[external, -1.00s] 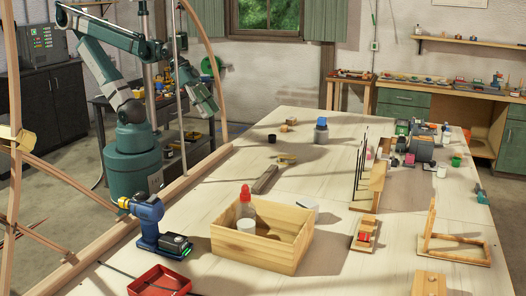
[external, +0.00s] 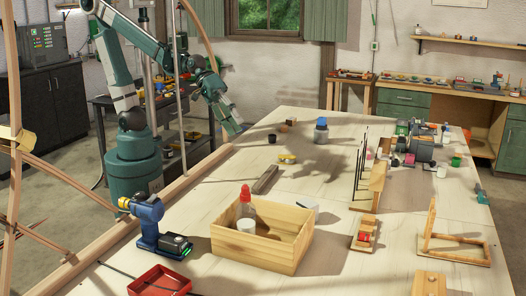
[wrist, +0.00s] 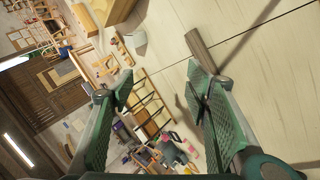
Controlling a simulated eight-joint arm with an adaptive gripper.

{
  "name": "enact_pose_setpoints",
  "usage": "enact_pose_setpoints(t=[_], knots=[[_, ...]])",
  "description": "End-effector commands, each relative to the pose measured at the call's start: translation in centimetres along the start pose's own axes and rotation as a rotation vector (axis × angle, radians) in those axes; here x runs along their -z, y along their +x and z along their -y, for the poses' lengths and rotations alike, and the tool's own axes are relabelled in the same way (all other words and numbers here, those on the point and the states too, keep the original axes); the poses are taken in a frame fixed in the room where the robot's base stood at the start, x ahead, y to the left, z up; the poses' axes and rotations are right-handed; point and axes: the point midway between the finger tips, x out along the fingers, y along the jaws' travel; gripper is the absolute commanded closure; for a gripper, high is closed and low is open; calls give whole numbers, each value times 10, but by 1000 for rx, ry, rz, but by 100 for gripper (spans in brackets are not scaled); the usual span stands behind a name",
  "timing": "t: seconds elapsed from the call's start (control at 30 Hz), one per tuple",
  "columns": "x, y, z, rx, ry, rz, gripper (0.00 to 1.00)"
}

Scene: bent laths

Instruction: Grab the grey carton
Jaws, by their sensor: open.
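My gripper (external: 236,129) hangs over the far left edge of the table, behind the block. In the wrist view my gripper (wrist: 160,88) has its two green fingers wide apart, with nothing held between them.
A wooden box (external: 262,254) with a red-capped bottle stands in front of the block. A rack with upright rods (external: 368,185) stands right.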

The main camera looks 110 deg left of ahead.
Motion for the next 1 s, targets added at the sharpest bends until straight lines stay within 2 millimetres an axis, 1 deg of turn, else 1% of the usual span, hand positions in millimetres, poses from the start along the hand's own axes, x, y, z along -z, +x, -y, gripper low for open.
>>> enact_pose_setpoints(t=[0.03,0.5,0.73,1.0], knots=[[1,11,-4,-11,-44,4,52],[8,95,-47,-111,-498,65,52],[10,138,-62,-151,-721,108,52],[11,191,-76,-189,-984,167,52]])
